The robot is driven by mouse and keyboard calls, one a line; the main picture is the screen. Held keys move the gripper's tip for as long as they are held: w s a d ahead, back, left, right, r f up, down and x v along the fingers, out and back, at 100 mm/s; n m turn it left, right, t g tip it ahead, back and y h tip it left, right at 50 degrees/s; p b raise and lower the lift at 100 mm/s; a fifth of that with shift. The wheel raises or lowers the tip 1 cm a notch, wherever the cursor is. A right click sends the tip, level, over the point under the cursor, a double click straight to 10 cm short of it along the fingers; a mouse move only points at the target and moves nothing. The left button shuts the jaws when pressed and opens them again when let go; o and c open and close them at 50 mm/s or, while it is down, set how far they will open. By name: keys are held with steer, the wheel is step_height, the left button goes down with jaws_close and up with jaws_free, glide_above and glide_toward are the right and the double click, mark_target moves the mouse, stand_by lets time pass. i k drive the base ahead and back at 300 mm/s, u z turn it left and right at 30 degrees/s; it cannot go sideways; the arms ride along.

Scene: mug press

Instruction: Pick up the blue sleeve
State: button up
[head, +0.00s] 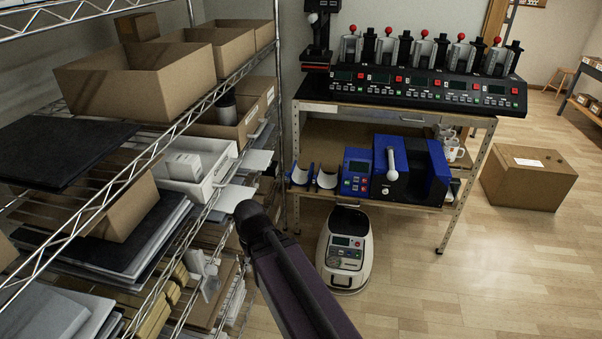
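Two curved, open sleeves with blue outsides and pale rims lie side by side on the lower shelf of the bench: a left one (300,177) and a right one (327,180). I cannot tell which of them is the task's blue sleeve. They sit just left of a blue and black mug press (410,172) with a white-knobbed lever and a blue control panel. A dark link of my arm rises from the bottom middle and ends in front of the shelving, below and left of the sleeves. My gripper's fingers do not show.
A wire rack (172,132) with cardboard boxes and white trays fills the left. A multi-station press (420,88) stands on the bench top. A white machine (343,250) stands on the floor below the sleeves. A cardboard box (528,178) sits right; floor is clear at lower right.

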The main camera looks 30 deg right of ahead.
mark_target(299, 178)
steer(key=z, duration=0.2)
steer(key=i, duration=0.85)
steer(key=z, duration=0.5)
